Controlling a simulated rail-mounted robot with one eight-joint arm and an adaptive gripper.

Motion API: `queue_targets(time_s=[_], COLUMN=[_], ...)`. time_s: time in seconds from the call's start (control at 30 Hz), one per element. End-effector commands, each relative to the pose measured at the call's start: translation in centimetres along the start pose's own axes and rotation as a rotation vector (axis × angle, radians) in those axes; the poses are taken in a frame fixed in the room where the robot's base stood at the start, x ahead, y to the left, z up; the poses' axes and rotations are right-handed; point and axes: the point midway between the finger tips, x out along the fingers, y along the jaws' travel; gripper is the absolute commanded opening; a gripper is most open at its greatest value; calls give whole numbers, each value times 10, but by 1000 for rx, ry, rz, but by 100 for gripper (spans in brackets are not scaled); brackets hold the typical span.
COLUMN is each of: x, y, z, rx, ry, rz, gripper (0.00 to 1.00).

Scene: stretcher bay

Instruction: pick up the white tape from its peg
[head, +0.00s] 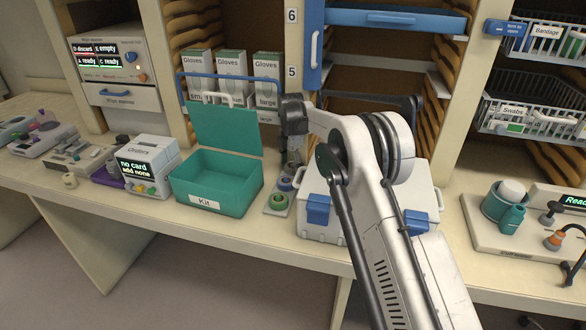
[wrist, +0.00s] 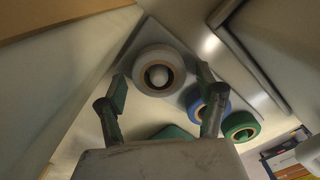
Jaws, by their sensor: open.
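The white tape (wrist: 143,60) is a pale ring on a peg whose rounded end shows in its hole, at the upper middle of the wrist view. My gripper (wrist: 161,82) is open and empty, with one finger on each side of the tape in that view and a gap to both. How far the fingertips are from it in depth I cannot tell. In the head view my gripper (head: 291,158) points down over the back of the tape stand (head: 268,209), and hides the white tape.
A blue tape (head: 284,184) and a green tape (head: 278,202) sit on the same stand, in front of my gripper. The open teal kit box (head: 228,194) stands close on the left, its lid raised. A white case with blue latches (head: 317,210) stands close on the right.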

Motion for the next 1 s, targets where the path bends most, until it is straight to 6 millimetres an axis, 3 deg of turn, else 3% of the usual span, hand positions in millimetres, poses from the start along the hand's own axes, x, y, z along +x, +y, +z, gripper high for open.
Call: queue_targets(time_s=[0.23, 0.57, 1.0], x=[2, 2, -9], y=[0, 0, 0], z=[0, 0, 0], rx=[0, 0, 0], ry=[0, 0, 0], rz=[0, 0, 0], gripper=[68, 26, 26])
